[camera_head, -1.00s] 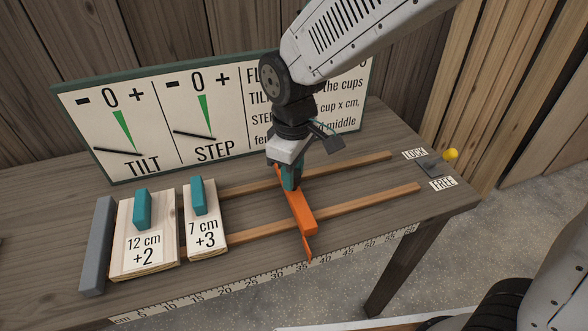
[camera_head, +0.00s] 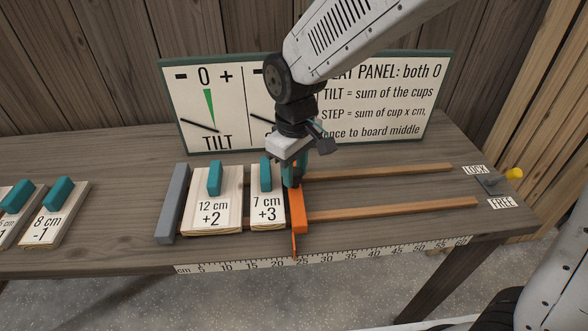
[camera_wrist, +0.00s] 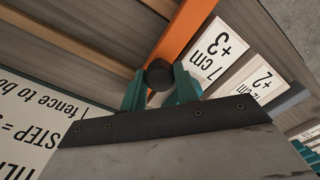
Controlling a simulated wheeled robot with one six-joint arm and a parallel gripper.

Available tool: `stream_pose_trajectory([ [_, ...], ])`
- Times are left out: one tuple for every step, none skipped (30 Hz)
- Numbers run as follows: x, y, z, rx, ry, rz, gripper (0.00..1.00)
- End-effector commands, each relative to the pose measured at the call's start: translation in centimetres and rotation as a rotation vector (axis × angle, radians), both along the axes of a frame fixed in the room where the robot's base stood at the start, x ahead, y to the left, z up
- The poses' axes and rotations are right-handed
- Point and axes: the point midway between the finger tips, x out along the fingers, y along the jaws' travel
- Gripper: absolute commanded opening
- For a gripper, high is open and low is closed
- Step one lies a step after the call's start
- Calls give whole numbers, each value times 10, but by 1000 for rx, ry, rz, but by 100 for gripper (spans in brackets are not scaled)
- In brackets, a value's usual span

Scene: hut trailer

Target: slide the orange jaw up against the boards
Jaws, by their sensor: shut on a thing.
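The orange jaw (camera_head: 299,212) lies across the two wooden rails, close beside the right edge of the 7 cm +3 board (camera_head: 267,211). Whether it touches that board I cannot tell for sure. The 12 cm +2 board (camera_head: 213,215) stands left of it, near the grey fence (camera_head: 174,204). My gripper (camera_head: 291,176) is over the far end of the jaw. In the wrist view my gripper (camera_wrist: 161,88) is shut on a dark round knob (camera_wrist: 159,74) at the end of the orange jaw (camera_wrist: 186,30). The jaw's pointer is near 23 on the scale.
Wooden rails (camera_head: 395,209) run bare to the right, toward a yellow-knobbed lever (camera_head: 497,180) between LOCK and FREE labels. A panel (camera_head: 390,105) with TILT and STEP dials stands behind. More boards, one marked 8 cm -1 (camera_head: 52,222), lie at the far left.

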Motion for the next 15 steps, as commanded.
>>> stream_pose_trajectory([
  [0,0,0,-1,2,0,0],
  [0,0,0,-1,2,1,0],
  [0,0,0,-1,1,1,39],
  [0,0,0,-1,1,1,47],
  [-1,1,0,-1,1,2,52],
  [-1,1,0,-1,1,2,52],
  [0,1,0,-1,1,2,52],
  [0,1,0,-1,1,2,52],
  [0,1,0,0,0,2,52],
  [0,1,0,0,0,2,52],
  [0,1,0,0,0,2,52],
  [0,1,0,0,0,2,52],
  [0,1,1,0,0,2,52],
  [0,1,2,1,-1,2,52],
  [0,2,4,1,-2,2,52],
])
